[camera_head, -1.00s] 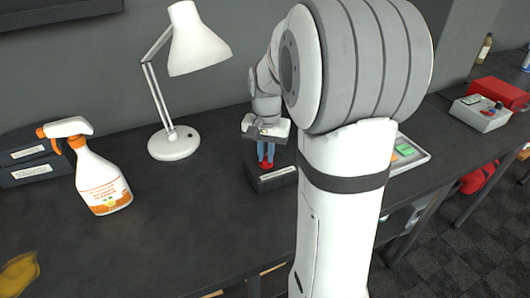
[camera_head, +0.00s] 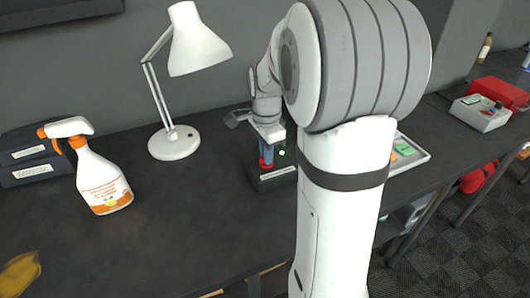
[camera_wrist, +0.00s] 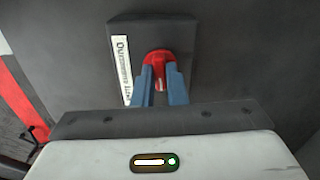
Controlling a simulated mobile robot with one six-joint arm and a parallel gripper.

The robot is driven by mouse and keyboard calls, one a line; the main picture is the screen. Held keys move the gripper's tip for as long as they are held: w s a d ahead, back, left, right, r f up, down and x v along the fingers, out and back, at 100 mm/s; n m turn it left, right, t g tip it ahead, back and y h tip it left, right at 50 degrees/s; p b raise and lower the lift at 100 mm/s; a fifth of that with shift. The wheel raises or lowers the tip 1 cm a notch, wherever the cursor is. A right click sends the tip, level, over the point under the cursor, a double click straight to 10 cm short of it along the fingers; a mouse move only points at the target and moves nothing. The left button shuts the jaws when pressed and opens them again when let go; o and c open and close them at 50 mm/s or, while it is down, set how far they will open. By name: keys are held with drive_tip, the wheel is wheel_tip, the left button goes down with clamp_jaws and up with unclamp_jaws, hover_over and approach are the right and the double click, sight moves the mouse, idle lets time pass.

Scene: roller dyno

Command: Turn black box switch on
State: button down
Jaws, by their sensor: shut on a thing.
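The black box (camera_head: 261,184) stands on the dark table, partly hidden behind my arm, with a white label on its front.
A white desk lamp (camera_head: 174,143) and a spray bottle (camera_head: 101,183) stand left of the box. A tray with coloured pieces (camera_head: 412,155) lies to the right. A grey box with a red knob (camera_head: 481,113) sits farther right. The front left table is mostly clear.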

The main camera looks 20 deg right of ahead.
drive_tip(key=shift+m, duration=0.5)
drive_tip(key=c, duration=1.5)
unclamp_jaws()
drive_tip(key=shift+o, duration=0.2)
wheel_tip(320, 180, up, 8)
drive_tip(key=shift+f, duration=0.1)
